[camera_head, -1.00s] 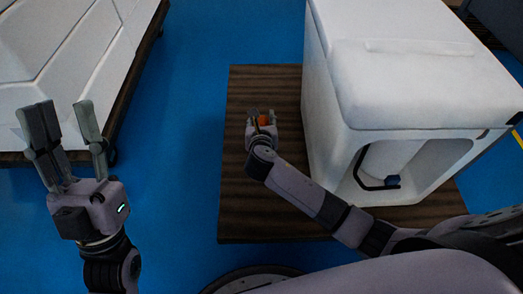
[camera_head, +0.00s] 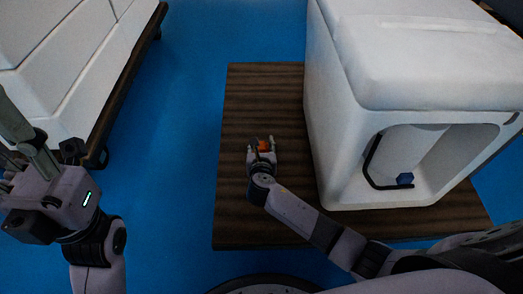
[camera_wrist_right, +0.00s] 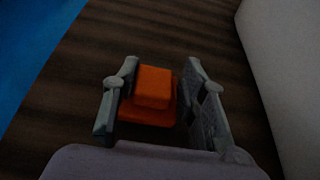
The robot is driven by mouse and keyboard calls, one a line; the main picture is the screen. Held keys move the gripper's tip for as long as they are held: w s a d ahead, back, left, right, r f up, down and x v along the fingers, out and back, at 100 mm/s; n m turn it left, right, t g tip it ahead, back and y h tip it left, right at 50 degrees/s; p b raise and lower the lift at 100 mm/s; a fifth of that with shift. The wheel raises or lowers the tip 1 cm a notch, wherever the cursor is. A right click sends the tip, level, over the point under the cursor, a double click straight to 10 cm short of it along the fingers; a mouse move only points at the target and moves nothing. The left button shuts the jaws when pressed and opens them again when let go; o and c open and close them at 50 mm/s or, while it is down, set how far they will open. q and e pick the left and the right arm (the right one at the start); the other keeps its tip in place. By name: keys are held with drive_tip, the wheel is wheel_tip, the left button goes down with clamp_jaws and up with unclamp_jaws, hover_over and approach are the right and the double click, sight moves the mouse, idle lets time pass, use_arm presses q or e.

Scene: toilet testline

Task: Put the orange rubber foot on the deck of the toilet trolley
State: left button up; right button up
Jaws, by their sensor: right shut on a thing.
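The orange rubber foot (camera_head: 264,146) is between the fingers of my right gripper (camera_head: 262,145), over the bare left part of the trolley's dark wooden deck (camera_head: 262,95). In the right wrist view the orange foot (camera_wrist_right: 152,90) shows as a small block on a wider base, with the right gripper (camera_wrist_right: 158,98) shut on it. I cannot tell whether the foot touches the deck. The white toilet (camera_head: 420,60) stands on the right part of the deck. My left gripper (camera_head: 15,145) is at the left edge, partly out of frame, its fingers only partly visible and no object seen in it.
Another dark trolley (camera_head: 128,85) with white ceramic pieces (camera_head: 70,60) stands at the upper left. Blue floor (camera_head: 180,150) lies clear between the two trolleys. The toilet's side wall rises close to the right of my right gripper.

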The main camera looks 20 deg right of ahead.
drive_tip(key=shift+f, duration=0.4)
drive_tip(key=o, duration=1.2)
